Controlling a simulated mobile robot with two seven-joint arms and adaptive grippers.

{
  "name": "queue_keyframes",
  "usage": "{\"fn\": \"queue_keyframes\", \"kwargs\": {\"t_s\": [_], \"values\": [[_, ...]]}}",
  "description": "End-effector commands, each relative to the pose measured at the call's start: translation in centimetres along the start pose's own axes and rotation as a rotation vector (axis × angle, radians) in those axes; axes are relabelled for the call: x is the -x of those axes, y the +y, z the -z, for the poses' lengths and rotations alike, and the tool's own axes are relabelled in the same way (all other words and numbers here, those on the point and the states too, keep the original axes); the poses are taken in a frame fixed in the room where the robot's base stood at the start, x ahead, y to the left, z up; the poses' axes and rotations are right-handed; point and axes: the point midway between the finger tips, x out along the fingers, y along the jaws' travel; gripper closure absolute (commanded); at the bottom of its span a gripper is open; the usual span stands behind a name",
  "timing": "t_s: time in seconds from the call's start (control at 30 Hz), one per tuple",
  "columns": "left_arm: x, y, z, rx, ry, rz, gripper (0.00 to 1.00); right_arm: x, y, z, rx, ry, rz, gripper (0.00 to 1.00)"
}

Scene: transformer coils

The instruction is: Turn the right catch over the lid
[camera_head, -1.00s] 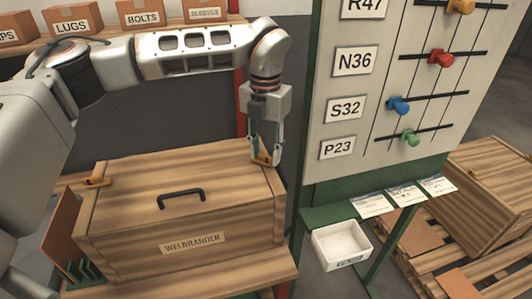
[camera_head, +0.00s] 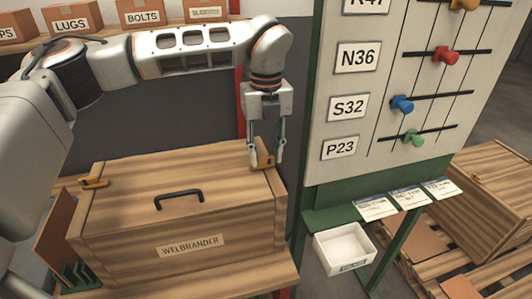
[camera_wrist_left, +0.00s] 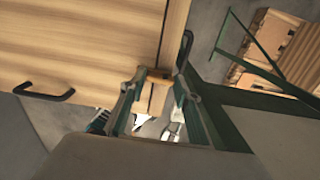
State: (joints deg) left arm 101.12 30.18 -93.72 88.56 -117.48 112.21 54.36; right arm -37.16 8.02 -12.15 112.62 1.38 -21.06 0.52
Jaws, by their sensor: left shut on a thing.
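The wooden crate marked WELBRANDER (camera_head: 250,262) has a plank lid (camera_head: 135,185) with a black handle (camera_head: 179,199). The right catch (camera_head: 262,163), a small orange-brown piece, is at the lid's right end near the back corner. My left gripper (camera_head: 265,157) points down there, its fingers shut on the right catch. In the left wrist view the catch (camera_wrist_left: 155,76) shows between the fingertips (camera_wrist_left: 160,82), partly hidden. The left catch (camera_head: 95,182) is at the lid's left end. My right gripper is not in view.
A grey board (camera_head: 340,95) with labels and coloured pegs stands close to the right of my gripper. A white bin (camera_head: 345,250) hangs below it. Cartons (camera_head: 75,18) stand on a shelf behind. Another wooden crate (camera_head: 490,190) is at the right.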

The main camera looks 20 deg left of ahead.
Motion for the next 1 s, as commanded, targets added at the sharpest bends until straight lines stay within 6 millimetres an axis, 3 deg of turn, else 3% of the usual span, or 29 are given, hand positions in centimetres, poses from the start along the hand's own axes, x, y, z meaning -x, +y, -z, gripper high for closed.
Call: {"fn": "queue_keyframes", "kwargs": {"t_s": [0.57, 0.6, 0.67, 1.0], "values": [[0.13, -0.02, -0.01, 0.04, -0.001, 0.002, 0.9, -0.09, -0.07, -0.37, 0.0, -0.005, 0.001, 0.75], [0.13, -0.02, -0.02, 0.04, -0.001, 0.002, 0.66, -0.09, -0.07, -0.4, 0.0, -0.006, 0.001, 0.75], [0.12, -0.02, -0.02, 0.04, -0.001, 0.002, 0.51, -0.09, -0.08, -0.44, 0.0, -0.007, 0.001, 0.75], [0.12, -0.01, 0.0, 0.038, -0.001, 0.001, 0.51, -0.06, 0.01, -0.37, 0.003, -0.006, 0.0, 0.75]]}}
